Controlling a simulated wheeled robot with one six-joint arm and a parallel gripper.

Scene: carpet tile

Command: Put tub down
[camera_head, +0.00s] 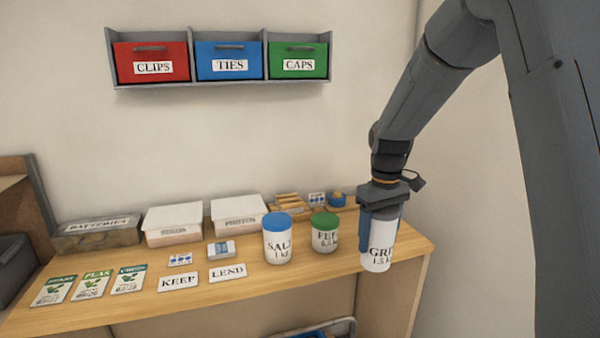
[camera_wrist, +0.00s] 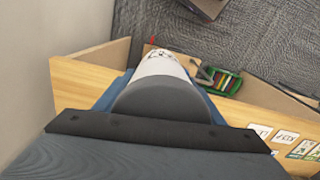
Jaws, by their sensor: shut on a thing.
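The tub (camera_head: 379,247) is white with black lettering that begins "GRI" and "1.5" below it. My gripper (camera_head: 380,215) is shut on it from above, near the right end of the wooden bench (camera_head: 330,262). The tub is upright in the head view. I cannot tell whether its base touches the bench top or hangs just above or in front of it. In the wrist view the tub (camera_wrist: 160,67) shows beyond the grey palm, between blue fingers, and its lower part is partly hidden.
A green-lidded tub (camera_head: 325,236) and a blue-lidded "SALT" tub (camera_head: 277,243) stand left of the held tub. "KEEP" (camera_head: 179,282) and "LEND" (camera_head: 228,272) cards lie on the bench. Boxes (camera_head: 238,216) line the back. The bench's right edge is close to the held tub.

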